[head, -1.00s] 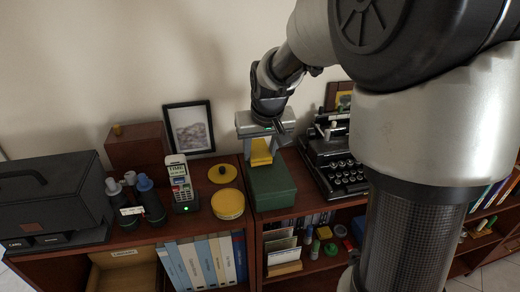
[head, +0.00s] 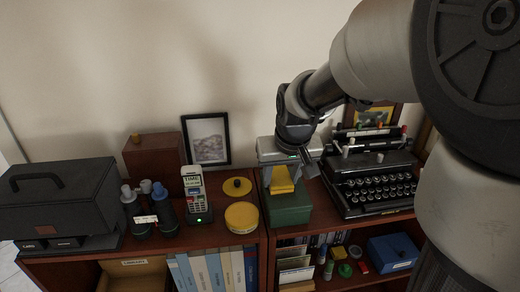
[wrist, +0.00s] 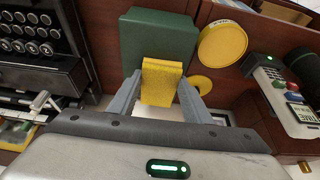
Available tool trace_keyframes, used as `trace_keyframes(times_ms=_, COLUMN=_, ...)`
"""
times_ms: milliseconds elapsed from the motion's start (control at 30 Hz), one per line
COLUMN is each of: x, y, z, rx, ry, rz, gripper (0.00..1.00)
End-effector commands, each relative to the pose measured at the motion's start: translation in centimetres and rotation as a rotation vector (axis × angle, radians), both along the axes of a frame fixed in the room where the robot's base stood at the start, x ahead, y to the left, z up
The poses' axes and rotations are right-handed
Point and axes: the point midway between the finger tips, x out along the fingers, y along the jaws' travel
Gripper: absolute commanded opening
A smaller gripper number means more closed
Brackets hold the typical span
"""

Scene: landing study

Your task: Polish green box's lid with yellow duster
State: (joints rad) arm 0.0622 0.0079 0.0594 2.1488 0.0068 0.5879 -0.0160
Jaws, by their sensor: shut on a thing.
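The green box (head: 290,210) stands on the shelf top and also shows in the wrist view (wrist: 158,35). My gripper (head: 284,172) is shut on the yellow duster (head: 283,184), a block held between the fingers in the wrist view (wrist: 162,84). In the head view the duster overlaps the far part of the box's lid. In the wrist view it overlaps the box's edge nearest my gripper. I cannot tell whether it touches the lid. Part of the lid is hidden behind the duster and gripper.
Left of the box are a round yellow tin (head: 242,217), a yellow disc with a dark knob (head: 236,187) and a phone in its cradle (head: 195,195). A typewriter (head: 372,185) stands close on the right. A picture frame (head: 206,140) stands behind by the wall.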

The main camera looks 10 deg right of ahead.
Motion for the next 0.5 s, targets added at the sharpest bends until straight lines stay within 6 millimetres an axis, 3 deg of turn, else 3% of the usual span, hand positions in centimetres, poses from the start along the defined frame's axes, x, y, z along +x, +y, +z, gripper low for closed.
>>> trace_keyframes(times_ms=500, x=-3.3, y=0.0, z=-0.4, rx=0.0, ry=0.01, rz=0.0, gripper=0.19)
